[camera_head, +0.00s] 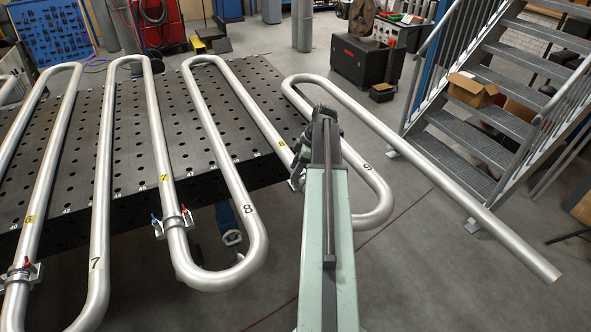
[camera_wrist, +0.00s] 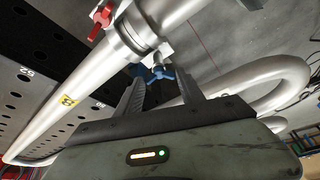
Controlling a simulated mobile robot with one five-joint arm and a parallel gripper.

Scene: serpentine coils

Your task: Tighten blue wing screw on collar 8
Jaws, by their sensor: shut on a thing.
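Collar 8 (camera_wrist: 128,38) is a metal clamp around the silver pipe by the yellow label 8 (camera_wrist: 67,100) in the wrist view. Its blue wing screw (camera_wrist: 157,73) is on the near side, between the fingers of my gripper (camera_wrist: 161,76), which is shut on it. The contact at the fingertips is small and hard to make out. A red wing screw (camera_wrist: 101,19) is on the far side of the collar. In the head view my arm hides my gripper and most of this collar; the yellow label 8 (camera_head: 281,143) shows beside them.
Silver serpentine pipes lie over a perforated dark table (camera_head: 120,130). Collar 7 (camera_head: 173,222), with red and blue wing screws, is on the neighbouring coil to the left. A pipe bend (camera_head: 378,205) curves close to the right of my arm. Metal stairs (camera_head: 480,110) stand further right.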

